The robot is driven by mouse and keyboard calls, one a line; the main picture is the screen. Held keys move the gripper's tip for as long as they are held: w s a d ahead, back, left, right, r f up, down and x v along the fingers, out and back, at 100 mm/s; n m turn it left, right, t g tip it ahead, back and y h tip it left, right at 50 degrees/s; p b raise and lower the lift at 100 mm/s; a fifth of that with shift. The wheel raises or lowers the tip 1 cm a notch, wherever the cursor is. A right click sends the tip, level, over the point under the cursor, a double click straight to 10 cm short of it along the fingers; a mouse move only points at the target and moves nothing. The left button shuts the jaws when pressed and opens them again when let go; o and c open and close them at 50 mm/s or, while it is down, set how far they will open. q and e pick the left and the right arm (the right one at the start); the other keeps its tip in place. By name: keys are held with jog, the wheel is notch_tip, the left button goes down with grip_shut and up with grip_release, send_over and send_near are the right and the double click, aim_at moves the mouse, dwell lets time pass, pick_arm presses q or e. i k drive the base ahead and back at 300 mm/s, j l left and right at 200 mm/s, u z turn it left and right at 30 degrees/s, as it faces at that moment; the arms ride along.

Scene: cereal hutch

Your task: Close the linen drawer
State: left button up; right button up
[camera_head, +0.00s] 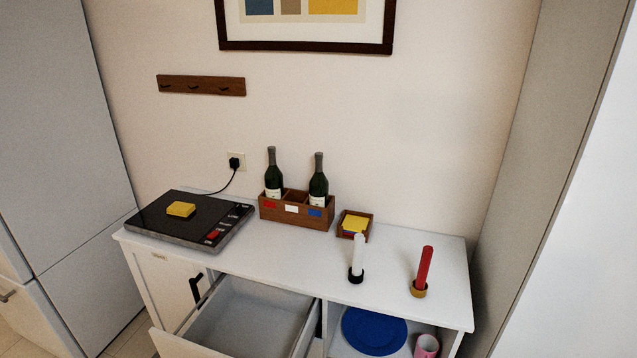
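The drawer (250,318) is pulled out from the white hutch (430,275), under its top, left of the open shelf. Its inside looks empty as far as it shows. Its front panel (180,344) is at the lower left and is cut off by the bottom edge of the picture. I cannot read any label that marks it as the linen drawer. Neither of my grippers shows in the head view.
On the top stand a black hotplate (180,222) with a yellow sponge-like block (181,209), a wooden bottle crate (292,213), a small napkin box (354,224) and two candles (424,267). The shelf holds a blue plate (374,331) and pink mug (427,346). A cabinet door (165,283) is left.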

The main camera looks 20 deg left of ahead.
aim_at(243, 317)
jog(key=u, duration=1.3)
